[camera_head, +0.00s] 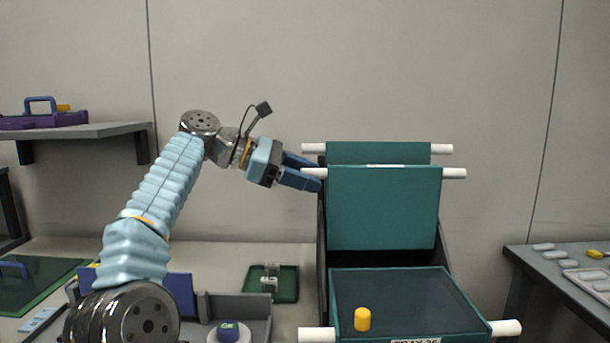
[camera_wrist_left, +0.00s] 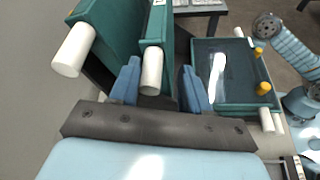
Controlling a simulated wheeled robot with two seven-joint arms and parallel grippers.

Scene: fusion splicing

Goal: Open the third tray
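A stack of teal trays stands right of center in the head view. The rear tray (camera_head: 378,150) and the middle tray (camera_head: 383,215) are tilted up steeply, with white handle bars across their tops. The front tray (camera_head: 400,300) lies flat, with a yellow cylinder (camera_head: 362,319) on it and a partly cut-off label on its front. My left gripper (camera_head: 308,178) is at the left end of the middle tray's handle. In the left wrist view, the left gripper's open fingers (camera_wrist_left: 165,85) straddle that white handle end (camera_wrist_left: 151,70), with a gap on the right finger's side. My right gripper does not show.
A small green tray (camera_head: 272,284) and a grey bin (camera_head: 234,308) are on the table left of the stack. A side table (camera_head: 570,272) with small parts stands at the right. A wall shelf (camera_head: 85,131) holds a purple case at the left.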

